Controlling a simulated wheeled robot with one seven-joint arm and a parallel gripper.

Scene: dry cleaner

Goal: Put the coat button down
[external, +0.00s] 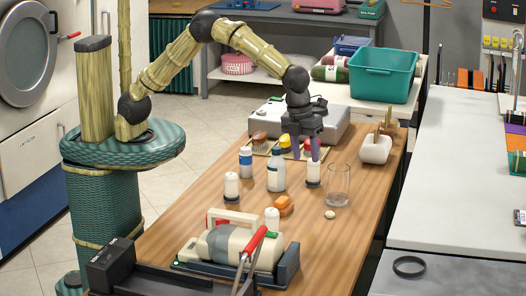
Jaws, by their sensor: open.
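A small pale round disc, which looks like the coat button (330,214), lies flat on the wooden table (224,196), just in front of a clear glass (338,187). My gripper (312,152) is open and points down, with purple fingers, behind and to the left of the disc and apart from it. The fingers are close above or behind a small white container with a dark base (313,176). I cannot tell whether they touch it. I see nothing held between the fingers, though the view is small.
White bottles (276,171) stand left of my gripper. A white holder (375,149) stands at the right edge. The table's front right is mostly clear.

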